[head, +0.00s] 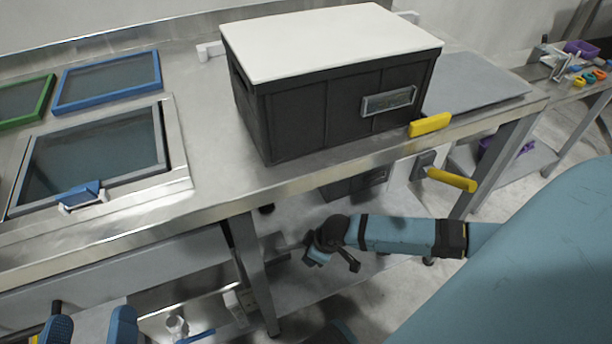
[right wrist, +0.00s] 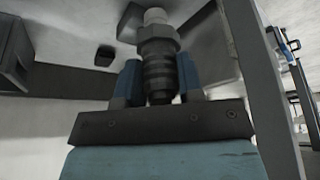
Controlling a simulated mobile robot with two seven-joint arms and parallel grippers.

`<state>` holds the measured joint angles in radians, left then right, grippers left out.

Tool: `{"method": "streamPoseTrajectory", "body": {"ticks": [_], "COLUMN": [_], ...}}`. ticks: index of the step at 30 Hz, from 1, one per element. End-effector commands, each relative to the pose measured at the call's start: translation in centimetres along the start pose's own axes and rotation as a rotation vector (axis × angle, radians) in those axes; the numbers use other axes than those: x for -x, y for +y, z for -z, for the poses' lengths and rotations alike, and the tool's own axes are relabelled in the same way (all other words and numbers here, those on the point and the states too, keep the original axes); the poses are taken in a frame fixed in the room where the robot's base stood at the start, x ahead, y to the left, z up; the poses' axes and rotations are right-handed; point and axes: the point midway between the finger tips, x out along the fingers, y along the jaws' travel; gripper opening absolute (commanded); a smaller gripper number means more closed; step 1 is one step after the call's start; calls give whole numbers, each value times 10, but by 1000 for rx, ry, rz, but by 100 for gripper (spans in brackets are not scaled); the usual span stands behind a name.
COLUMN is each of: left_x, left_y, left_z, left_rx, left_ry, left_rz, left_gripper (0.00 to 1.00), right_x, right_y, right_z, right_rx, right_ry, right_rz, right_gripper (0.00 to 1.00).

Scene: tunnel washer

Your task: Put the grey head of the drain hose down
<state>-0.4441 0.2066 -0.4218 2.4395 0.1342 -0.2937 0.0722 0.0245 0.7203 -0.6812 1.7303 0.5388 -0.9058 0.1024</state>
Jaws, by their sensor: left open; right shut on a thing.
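The grey head of the drain hose (right wrist: 158,45) shows in the right wrist view as a grey nut with a pale tip, above a dark ribbed neck. My right gripper (right wrist: 158,80) is shut on it, with a blue finger on each side of the neck. In the head view my right gripper (head: 333,258) is low, under the front edge of the steel table, right of a table leg. The hose head cannot be made out clearly there. My left gripper (head: 88,328) is open and empty at the bottom left, partly cut off by the frame edge.
The steel table (head: 205,110) carries a dark crate (head: 300,120) with a white lid and several framed panels (head: 108,82). A table leg (head: 252,275) stands left of my right gripper. The lower shelf (head: 325,285) has bare room.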

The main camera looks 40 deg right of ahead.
Motion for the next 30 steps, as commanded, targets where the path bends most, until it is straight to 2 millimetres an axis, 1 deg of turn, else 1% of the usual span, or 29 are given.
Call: {"method": "streamPoseTrajectory", "body": {"ticks": [1,6,9,12,19,26,30], "left_x": [0,2,3,3,0,-6,-7], "left_y": [-3,-8,-10,-11,-16,-25,-26], "left_z": [-16,-47,-62,-70,-65,-64,-59], "left_rx": [1,3,-2,-10,-65,-168,-195], "left_ry": [-26,-131,-181,-211,-178,-117,-106], "left_rz": [-3,-13,-20,-25,-29,-36,-38], "left_gripper": [97,97,97,97,97,97,97], "right_x": [-20,-63,-84,-98,-111,-144,-145], "right_y": [0,0,0,0,0,0,0], "right_z": [-8,-25,-34,-40,-45,-59,-59], "right_rx": [-1,-1,-1,0,1,-1,1], "right_ry": [0,0,0,1,0,-1,1], "right_rz": [0,-1,0,0,0,0,0], "right_gripper": [0,0,0,0,0,0,0]}}
